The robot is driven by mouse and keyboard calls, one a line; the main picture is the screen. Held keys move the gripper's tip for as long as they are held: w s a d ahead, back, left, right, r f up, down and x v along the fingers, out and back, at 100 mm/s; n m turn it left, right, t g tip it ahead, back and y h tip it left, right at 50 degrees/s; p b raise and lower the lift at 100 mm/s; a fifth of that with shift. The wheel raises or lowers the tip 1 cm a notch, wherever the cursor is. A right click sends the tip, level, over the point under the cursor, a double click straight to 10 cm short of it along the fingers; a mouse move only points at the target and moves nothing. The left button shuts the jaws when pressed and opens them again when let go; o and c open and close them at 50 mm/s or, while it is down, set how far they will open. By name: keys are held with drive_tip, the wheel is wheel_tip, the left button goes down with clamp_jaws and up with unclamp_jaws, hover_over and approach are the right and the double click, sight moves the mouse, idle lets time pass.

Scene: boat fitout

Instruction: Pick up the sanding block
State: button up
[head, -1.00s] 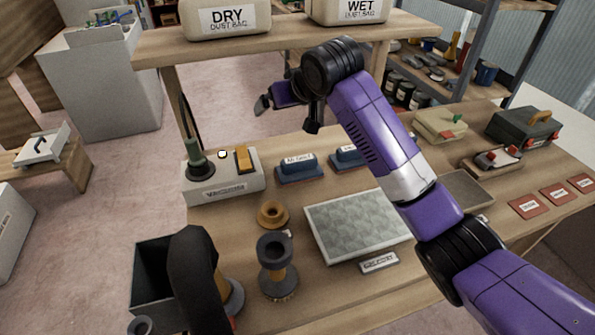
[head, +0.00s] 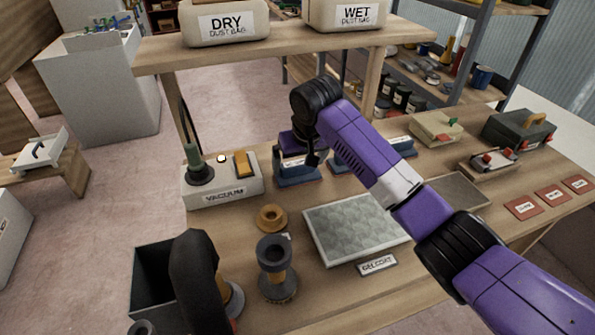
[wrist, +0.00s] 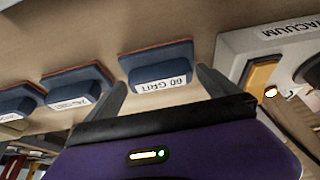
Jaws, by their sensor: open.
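Several blue sanding blocks stand in a row on the bench. The leftmost sanding block (head: 297,181) is partly hidden behind my gripper (head: 298,158) in the head view. In the wrist view this block (wrist: 158,72) has a white label ending in "GRIT" and a reddish edge along its base. My gripper (wrist: 160,84) is open, with one finger towards each end of the block. The block shows between the fingertips and does not look gripped. Two more blocks, a middle one (wrist: 78,88) and a farther one (wrist: 20,103), show to the left in the wrist view.
The vacuum unit (head: 223,187) with an orange switch stands close beside the leftmost block. A shelf (head: 235,56) with dust-bag containers overhangs the back. A gelcoat panel (head: 350,226) and a tan ring (head: 271,217) lie in front.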

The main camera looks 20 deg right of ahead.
drive_tip(key=shift+w+f, duration=0.3)
drive_tip(key=shift+f, duration=0.35)
drive_tip(key=c, duration=1.3)
drive_tip(key=shift+r, duration=0.15)
drive_tip(key=shift+r+p, duration=0.45)
drive_tip(key=shift+p, duration=0.1)
wheel_tip(320, 180, up, 3)
drive_tip(key=p, duration=0.3)
drive_tip(key=shift+f, duration=0.1)
drive_tip(key=s+p, duration=0.6)
drive_tip(key=shift+s+r, duration=0.15)
drive_tip(key=shift+r, duration=0.05)
drive_tip(key=s+p, duration=0.2)
drive_tip(key=s, duration=0.2)
drive_tip(key=s+p, duration=0.2)
drive_tip(key=s, duration=0.3)
drive_tip(key=s+p, duration=0.3)
drive_tip(key=s, duration=0.2)
drive_tip(key=shift+f, duration=0.4)
drive_tip(key=s, duration=2.4)
drive_tip(key=shift+s, duration=0.35)
